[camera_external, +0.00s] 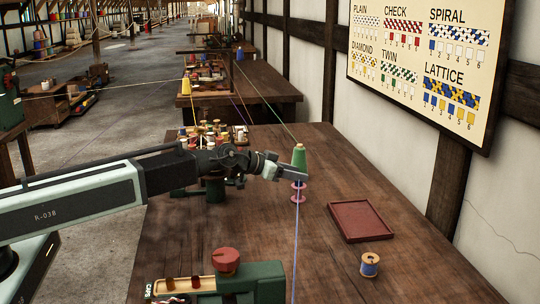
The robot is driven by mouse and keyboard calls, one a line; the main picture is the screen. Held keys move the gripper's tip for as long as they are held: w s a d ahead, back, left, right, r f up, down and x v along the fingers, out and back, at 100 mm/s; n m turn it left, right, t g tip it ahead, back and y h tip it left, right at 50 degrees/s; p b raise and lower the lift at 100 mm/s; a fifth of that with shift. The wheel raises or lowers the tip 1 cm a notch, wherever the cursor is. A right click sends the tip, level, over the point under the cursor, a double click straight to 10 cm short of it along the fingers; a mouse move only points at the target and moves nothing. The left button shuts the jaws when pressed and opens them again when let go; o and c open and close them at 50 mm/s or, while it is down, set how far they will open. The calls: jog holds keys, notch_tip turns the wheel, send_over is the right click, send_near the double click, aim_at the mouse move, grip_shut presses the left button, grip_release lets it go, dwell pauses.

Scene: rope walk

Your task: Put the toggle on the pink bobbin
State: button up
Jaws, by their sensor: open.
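The pink bobbin (298,186) stands upright on the wooden bench, with a green cone of thread (299,160) showing directly above it in the picture. I cannot tell whether the cone rests on the bobbin or stands behind it. My gripper (277,171) is just left of the cone and bobbin, close to them in the picture. Its jaws are open, and I see nothing held in them. I cannot make out a toggle. A pale blue thread runs from the bobbin toward the bottom edge.
A red tray (335,235) and a wooden spool with blue thread (370,268) lie to the right. A green device with a red knob (226,260) and a caps tray (185,284) are at the front. Threads stretch across from the back. The bench's right front is clear.

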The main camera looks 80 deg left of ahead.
jog(key=p+v, duration=0.3)
jog(key=v, duration=0.7)
